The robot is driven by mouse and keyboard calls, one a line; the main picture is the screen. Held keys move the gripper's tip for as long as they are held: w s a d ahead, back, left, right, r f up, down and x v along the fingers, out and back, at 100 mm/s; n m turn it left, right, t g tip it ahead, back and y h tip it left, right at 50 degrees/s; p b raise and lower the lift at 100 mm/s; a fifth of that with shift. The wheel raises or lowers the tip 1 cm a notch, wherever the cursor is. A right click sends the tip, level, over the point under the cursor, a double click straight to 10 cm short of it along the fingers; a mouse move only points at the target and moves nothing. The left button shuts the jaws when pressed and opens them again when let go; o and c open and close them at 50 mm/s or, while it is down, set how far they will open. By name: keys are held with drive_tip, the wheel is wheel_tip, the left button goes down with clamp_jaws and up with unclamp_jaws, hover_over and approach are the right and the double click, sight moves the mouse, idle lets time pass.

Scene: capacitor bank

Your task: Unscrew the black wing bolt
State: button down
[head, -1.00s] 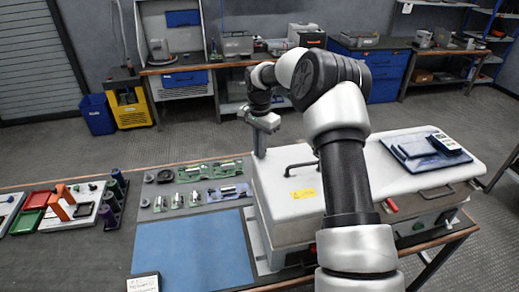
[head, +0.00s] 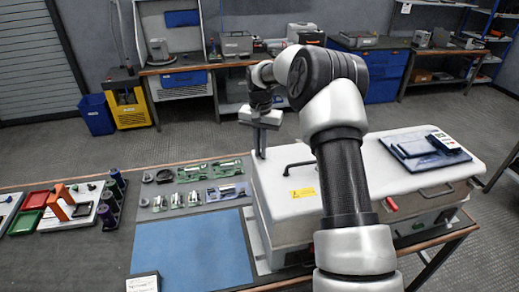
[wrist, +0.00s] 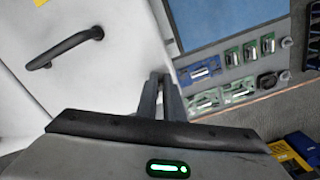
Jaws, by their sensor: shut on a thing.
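My gripper (head: 260,154) points down at the far left corner of the white case lid (head: 280,205). In the wrist view its two fingers (wrist: 163,78) are nearly together at the lid's edge. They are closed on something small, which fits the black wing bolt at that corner. The bolt itself is hidden by the fingers, so its thread and seat cannot be seen. The lid lies flat on the case.
A black handle (head: 300,165) rises from the lid near my gripper. A blue mat (head: 195,250) and several small green-based parts (head: 190,200) lie left of the case. A dark blue tray (head: 425,150) rests on the lid's right part.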

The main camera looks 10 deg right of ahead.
drive_tip(key=shift+w+d+r+n, duration=0.1)
drive_tip(key=shift+d+n, duration=0.1)
drive_tip(key=shift+n, duration=0.4)
drive_tip(key=shift+w+d+r+n, duration=0.1)
drive_tip(key=shift+d+n, duration=0.1)
drive_tip(key=shift+n, duration=0.4)
drive_tip(key=c, duration=1.8)
unclamp_jaws()
drive_tip(key=shift+f, duration=0.15)
drive_tip(key=shift+c, duration=0.2)
drive_tip(key=shift+a, duration=0.1)
wheel_tip(320, 180, up, 18)
drive_tip(key=shift+f, duration=0.25)
drive_tip(key=shift+s, duration=0.1)
drive_tip(key=shift+c, duration=0.3)
